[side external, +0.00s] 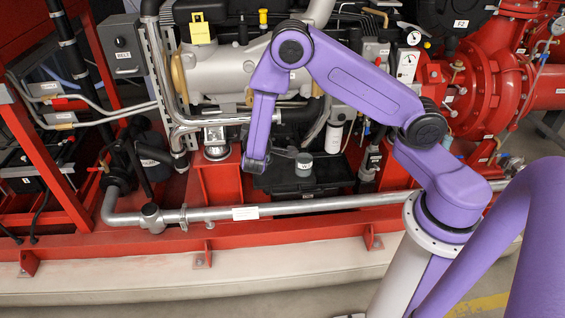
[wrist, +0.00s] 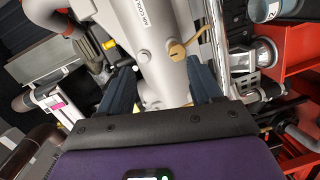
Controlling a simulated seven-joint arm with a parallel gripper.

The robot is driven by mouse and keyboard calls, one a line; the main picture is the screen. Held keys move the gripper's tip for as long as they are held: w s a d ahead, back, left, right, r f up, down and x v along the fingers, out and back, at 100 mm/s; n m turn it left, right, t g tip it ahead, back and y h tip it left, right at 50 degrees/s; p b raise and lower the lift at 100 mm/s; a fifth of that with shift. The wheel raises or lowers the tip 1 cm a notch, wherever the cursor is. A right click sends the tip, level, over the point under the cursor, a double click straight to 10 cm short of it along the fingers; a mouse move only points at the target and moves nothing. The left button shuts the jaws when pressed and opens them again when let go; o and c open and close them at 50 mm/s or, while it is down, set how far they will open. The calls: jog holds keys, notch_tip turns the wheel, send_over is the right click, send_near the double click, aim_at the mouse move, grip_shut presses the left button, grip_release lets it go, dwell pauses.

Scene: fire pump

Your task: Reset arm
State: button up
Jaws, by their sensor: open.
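My purple arm (side external: 365,80) reaches over the front of the fire pump, with a link hanging down in front of the engine in the side external view. My gripper (wrist: 160,75) shows in the wrist view as two dark fingers spread wide apart. It is open, with nothing held between the fingers. Beyond the fingers lies the grey engine casing (wrist: 145,45), with a label and a brass-coloured fitting (wrist: 178,50).
Silver pipes (side external: 330,203) run along the red base frame (side external: 330,227). A grey box (side external: 120,45) and red frame posts stand at the left. Red pump piping (side external: 485,85) fills the right. The pale plinth (side external: 130,275) and floor in front are mostly clear.

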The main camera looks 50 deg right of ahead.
jog(key=s+a+r+n+g+y, duration=0.2)
jog(key=s+a+r+g+y, duration=0.1)
jog(key=s, duration=0.8)
jog(key=s+a+r+n+g+y, duration=0.2)
jog(key=s+y, duration=0.4)
jog(key=s, duration=0.5)
jog(key=s+a+r+n+g+y, duration=0.3)
jog(key=s+r+g+y, duration=0.1)
jog(key=s, duration=0.8)
jog(key=shift+a+g+y, duration=0.3)
jog(key=shift+y, duration=0.2)
